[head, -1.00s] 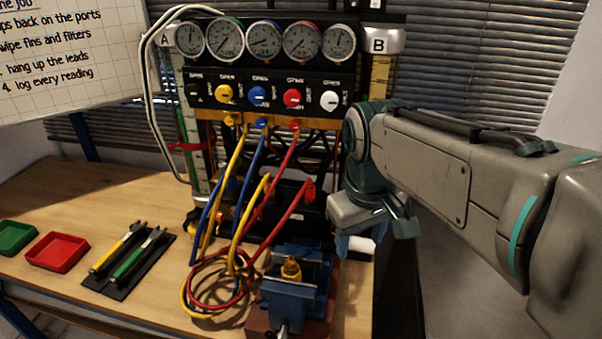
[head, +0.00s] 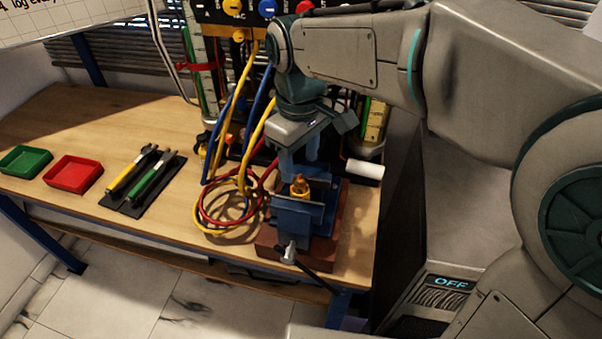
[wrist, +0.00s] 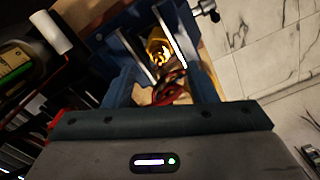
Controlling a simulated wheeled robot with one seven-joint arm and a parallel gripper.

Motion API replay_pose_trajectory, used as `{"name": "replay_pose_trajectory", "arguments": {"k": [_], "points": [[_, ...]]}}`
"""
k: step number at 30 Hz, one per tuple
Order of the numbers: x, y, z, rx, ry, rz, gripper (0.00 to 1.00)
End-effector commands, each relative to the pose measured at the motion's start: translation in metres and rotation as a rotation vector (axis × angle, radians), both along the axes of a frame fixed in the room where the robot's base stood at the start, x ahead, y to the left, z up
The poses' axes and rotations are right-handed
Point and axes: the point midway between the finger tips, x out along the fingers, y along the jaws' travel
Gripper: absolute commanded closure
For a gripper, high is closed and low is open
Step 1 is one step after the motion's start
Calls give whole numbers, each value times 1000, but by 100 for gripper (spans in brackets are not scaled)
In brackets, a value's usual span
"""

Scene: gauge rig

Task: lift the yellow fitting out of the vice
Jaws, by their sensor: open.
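The yellow fitting (head: 299,186) stands upright between the jaws of the blue vice (head: 292,221), its top showing above them. In the wrist view the fitting (wrist: 158,50) sits between the vice's two bright jaw edges, beyond my fingers. My gripper (head: 302,160) is above and just behind the fitting in the head view, pointing down. Its blue fingers are open and empty, and in the wrist view my gripper (wrist: 161,82) shows them spread to both sides. The fitting's lower part is hidden by the vice jaw. I see no contact between fingers and fitting.
Red, blue and yellow hoses (head: 222,206) coil left of the vice. A dark mat with tools (head: 143,184), a red tray (head: 73,174) and a green tray (head: 25,161) lie farther left. A white roll (head: 365,169) is to the right. The bench front is clear.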

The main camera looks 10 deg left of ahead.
Motion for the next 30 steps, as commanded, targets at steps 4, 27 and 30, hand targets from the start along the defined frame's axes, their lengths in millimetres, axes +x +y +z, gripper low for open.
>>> {"name": "replay_pose_trajectory", "arguments": {"k": [4,27,30], "points": [[-1,0,-26,-1,3,-1,48],[0,0,-48,0,0,-1,100],[0,0,-48,0,0,-1,93]]}}
